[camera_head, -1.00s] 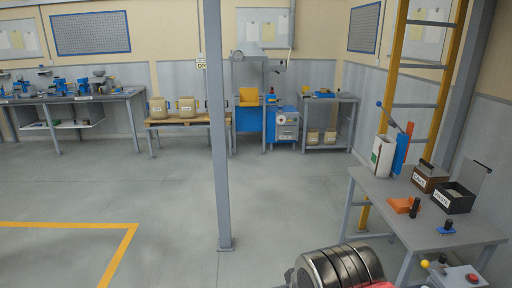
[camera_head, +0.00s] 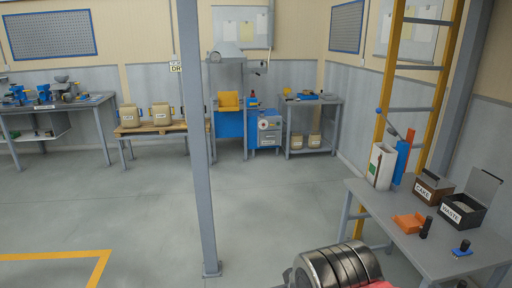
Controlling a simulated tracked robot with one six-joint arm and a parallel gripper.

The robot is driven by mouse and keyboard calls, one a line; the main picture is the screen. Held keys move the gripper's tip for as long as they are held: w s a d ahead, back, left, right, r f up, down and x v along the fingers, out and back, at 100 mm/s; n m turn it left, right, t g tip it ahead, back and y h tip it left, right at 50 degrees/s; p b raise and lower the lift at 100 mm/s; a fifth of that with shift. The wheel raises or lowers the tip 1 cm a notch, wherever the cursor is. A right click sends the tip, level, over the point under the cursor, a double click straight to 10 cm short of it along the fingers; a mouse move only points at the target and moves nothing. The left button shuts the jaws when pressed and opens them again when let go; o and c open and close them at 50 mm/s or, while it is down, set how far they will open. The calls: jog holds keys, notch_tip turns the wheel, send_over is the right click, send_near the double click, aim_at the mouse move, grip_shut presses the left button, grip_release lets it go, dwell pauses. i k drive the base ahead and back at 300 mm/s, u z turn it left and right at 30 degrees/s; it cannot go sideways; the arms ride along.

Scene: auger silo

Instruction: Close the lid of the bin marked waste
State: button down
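The waste bin (camera_head: 462,213) is a dark box with a white label reading WASTE, standing on the grey table at the right. Its dark lid (camera_head: 486,186) is open, tilted up at the back right side. A brown bin (camera_head: 432,190) labelled CAKE stands just left of it and also looks open. A silver ribbed part of my arm shows at the bottom centre. My gripper is not in view.
The grey table (camera_head: 385,201) also holds an orange tray, a black upright piece, a small blue item and a white-and-blue device (camera_head: 382,165). A grey post (camera_head: 197,150) stands left of centre. Open floor (camera_head: 265,190) lies between post and table.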

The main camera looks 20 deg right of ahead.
aim_at(482, 186)
jog(key=z, duration=0.25)
jog(key=i, duration=1.4)
jog(key=z, duration=0.45)
jog(key=i, duration=0.75)
jog(key=z, duration=0.6)
jog(key=i, duration=0.65)
jog(key=z, duration=0.8)
jog(key=i, duration=0.55)
jog(key=z, duration=0.8)
jog(key=i, duration=0.6)
jog(key=z, duration=0.3)
